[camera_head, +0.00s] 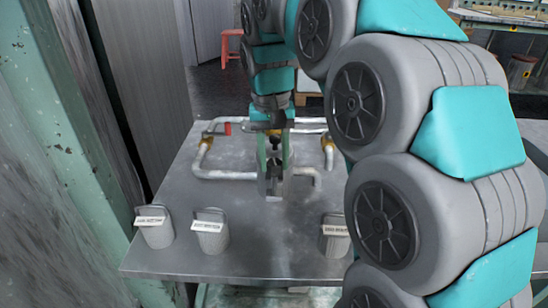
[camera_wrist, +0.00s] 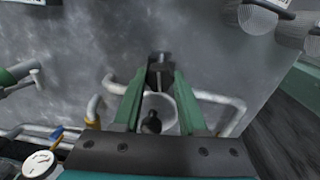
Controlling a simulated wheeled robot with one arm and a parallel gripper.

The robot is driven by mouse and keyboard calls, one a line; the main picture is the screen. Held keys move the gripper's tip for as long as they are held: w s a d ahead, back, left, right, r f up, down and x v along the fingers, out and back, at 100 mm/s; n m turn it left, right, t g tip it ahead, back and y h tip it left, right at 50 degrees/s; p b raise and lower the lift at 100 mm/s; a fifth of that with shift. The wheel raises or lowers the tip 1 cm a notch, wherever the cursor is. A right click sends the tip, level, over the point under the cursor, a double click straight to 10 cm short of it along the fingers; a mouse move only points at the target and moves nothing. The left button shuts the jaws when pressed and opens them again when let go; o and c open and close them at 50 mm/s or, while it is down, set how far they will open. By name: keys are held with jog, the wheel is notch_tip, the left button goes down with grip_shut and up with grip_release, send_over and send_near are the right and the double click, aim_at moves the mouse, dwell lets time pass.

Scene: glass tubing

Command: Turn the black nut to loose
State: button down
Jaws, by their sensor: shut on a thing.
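My gripper (camera_head: 273,184) reaches down over the grey metal table, among the pale tubing. In the wrist view its green fingers come together at dark tips (camera_wrist: 160,76). They are shut on a small dark piece that looks like the black nut (camera_wrist: 160,59); the tips hide most of it. A black knob-like part (camera_wrist: 151,122) shows between the fingers, in front of a pale round part; I cannot tell what it is joined to. The pale tubing (camera_head: 222,175) bends around the left of my gripper, and a short bent piece (camera_head: 308,173) shows on its right.
Three grey labelled cups stand along the table (camera_head: 260,262) front: one at the left (camera_head: 155,235), one beside it (camera_head: 210,241) and one at the right (camera_head: 335,245). A red handle (camera_head: 227,128) sits on the tubing behind. The front middle is clear.

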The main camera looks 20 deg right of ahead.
aim_at(272, 162)
jog(key=shift+n, duration=0.8)
jog(key=c, duration=0.7)
grip_release()
jog(key=shift+c, duration=0.2)
notch_tip(272, 162, up, 6)
jog(key=shift+w+a+r, duration=0.1)
jog(key=shift+a+r, duration=0.05)
jog(key=shift+r, duration=0.75)
